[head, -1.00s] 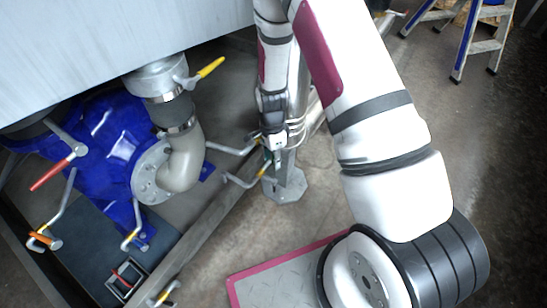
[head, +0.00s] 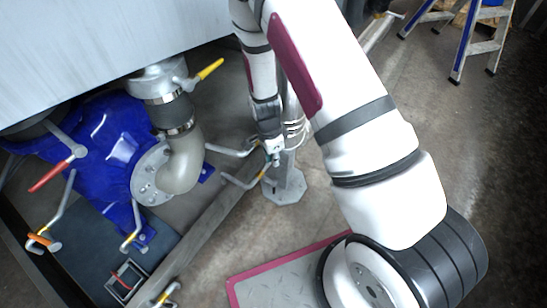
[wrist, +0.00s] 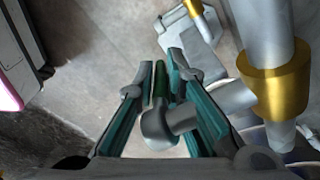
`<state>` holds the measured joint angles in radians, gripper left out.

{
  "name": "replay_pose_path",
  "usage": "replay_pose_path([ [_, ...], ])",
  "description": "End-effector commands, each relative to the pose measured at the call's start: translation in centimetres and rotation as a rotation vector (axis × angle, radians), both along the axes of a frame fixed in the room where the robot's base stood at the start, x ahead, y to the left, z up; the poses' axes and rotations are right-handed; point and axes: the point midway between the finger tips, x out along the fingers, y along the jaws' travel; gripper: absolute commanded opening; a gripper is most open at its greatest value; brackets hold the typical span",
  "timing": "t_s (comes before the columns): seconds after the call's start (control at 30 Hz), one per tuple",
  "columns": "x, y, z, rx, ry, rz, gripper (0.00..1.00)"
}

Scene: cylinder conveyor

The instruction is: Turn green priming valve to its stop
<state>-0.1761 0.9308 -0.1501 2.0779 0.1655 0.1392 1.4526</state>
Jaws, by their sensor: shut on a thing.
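The green priming valve shows in the wrist view as a dark green handle (wrist: 160,82) on a rounded grey valve body (wrist: 163,124). My gripper (wrist: 161,74) has its teal-padded fingers on either side of the handle and is shut on it. In the head view my gripper (head: 273,157) is small, at the pipe ends beside the grey post, and it mostly hides the valve there.
A grey pipe with a brass collar (wrist: 275,80) runs close right of my gripper. The grey post (head: 286,182) stands just behind it. A blue pump (head: 95,140), a yellow-handled valve (head: 208,71) and a red-handled valve (head: 52,174) are at left. A stepladder (head: 470,40) stands back right.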

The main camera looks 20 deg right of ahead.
Motion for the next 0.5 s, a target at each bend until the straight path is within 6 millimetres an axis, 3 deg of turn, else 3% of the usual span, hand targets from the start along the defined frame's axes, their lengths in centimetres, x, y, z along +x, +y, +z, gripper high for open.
replay_pose_path([
  [0.27, 0.14, -0.27, 0.02, -0.005, -0.005, -0.003, 0.0],
  [0.3, 0.15, -0.28, 0.02, -0.005, -0.005, -0.003, 0.17],
  [0.37, 0.15, -0.27, 0.03, -0.004, -0.005, -0.003, 0.31],
  [0.5, 0.12, -0.21, 0.02, -0.004, -0.004, -0.002, 0.32],
])
